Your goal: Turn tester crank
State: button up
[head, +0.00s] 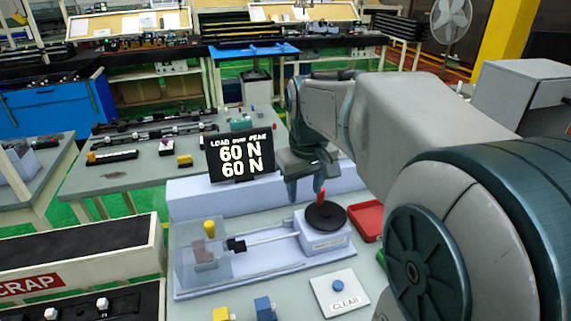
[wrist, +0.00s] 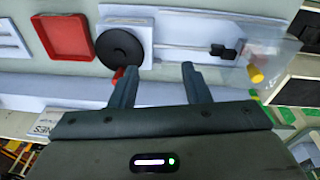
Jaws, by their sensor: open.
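The tester (head: 245,258) is a pale blue bench unit with a black crank disc (head: 326,215) on a block at its right end. A red crank handle (head: 321,198) stands up from the disc. In the wrist view the disc (wrist: 119,47) is at upper left, and the red handle (wrist: 117,75) shows just left of the left finger, partly hidden. My gripper (head: 292,188) hangs above the tester, left of the handle in the head view. In the wrist view my gripper (wrist: 160,72) is open with nothing between its fingers. The tester display (head: 240,155) reads 60 N on both lines.
A clear guard (head: 203,252) covers the tester's left end, with a yellow knob (head: 209,228). A red tray (head: 367,221) lies right of the crank. A CLEAR button plate (head: 339,292) sits in front. The scrap bin (head: 80,265) is at left.

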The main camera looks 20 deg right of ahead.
jog(key=w+d+g, duration=0.1)
jog(key=w+d, duration=0.5)
jog(key=w, duration=0.2)
jog(key=n, duration=0.1)
send_over(327, 208)
jog(key=w+a, duration=0.1)
jog(key=w, duration=0.2)
jog(key=shift+g+y, duration=0.3)
jog(key=shift+g, duration=0.1)
jog(key=f, duration=0.9)
jog(key=f+p, duration=0.1)
jog(key=f, duration=0.4)
jog(key=shift+s+a+f, duration=0.1)
jog(key=shift+s, duration=0.15)
grip_shut()
